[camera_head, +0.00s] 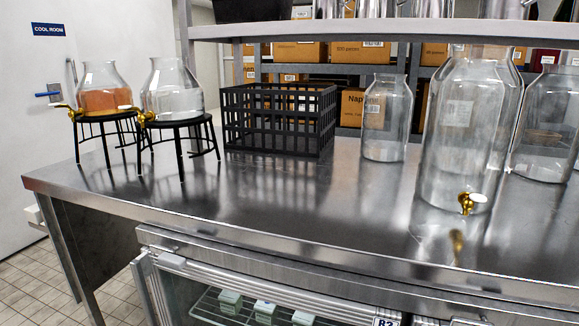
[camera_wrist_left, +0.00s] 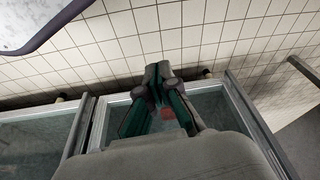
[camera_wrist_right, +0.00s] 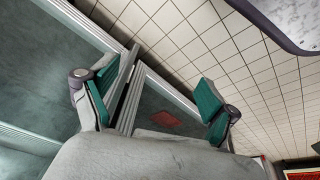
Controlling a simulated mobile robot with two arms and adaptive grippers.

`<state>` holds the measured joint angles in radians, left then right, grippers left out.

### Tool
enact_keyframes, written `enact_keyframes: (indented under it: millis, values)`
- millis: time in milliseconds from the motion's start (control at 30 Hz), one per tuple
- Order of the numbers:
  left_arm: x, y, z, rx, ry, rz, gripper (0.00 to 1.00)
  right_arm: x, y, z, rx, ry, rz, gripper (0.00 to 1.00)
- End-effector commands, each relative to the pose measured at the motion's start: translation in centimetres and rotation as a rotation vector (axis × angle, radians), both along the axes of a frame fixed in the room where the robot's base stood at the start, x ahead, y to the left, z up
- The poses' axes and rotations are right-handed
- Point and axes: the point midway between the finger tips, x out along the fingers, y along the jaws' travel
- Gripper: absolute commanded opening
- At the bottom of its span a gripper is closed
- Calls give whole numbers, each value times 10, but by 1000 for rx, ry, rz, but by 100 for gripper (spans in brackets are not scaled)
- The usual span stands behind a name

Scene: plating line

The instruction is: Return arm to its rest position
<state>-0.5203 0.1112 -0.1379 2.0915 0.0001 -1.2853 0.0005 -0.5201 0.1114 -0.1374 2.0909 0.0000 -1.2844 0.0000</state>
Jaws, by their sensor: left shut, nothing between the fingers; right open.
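My left gripper (camera_wrist_left: 158,84) is in the left wrist view, its green-padded fingers together and empty. It hangs over the tiled floor near a glass-fronted cabinet. My right gripper (camera_wrist_right: 150,92) is in the right wrist view, its green-padded fingers wide apart with nothing between them. It also hangs over tiled floor near glass panels. Neither gripper shows in the head view, and neither touches anything that I can see.
The steel counter (camera_head: 300,215) carries two dispensers on black stands, one with orange liquid (camera_head: 100,100) and one with clear liquid (camera_head: 172,100), a black crate (camera_head: 278,118), and glass jars, including a large one with a tap (camera_head: 465,130). A glass-fronted fridge (camera_head: 262,290) is below.

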Motion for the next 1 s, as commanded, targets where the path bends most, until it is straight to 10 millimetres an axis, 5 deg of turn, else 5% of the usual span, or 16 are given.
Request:
enact_keyframes:
  millis: [267, 500, 800, 1000]
  values:
    - [-24, 2, -56, 7, 65, -10, 0, -24, -2, -55, -6, 66, 9, 87]
    - [-88, 12, -102, 14, 123, -22, 0, -88, -12, -102, -14, 123, 21, 87]
    - [-179, 29, -117, 23, 175, -34, 0, -178, -29, -117, -23, 175, 33, 87]
    - [-199, 34, -119, 25, 182, -37, 0, -199, -33, -119, -24, 184, 36, 87]
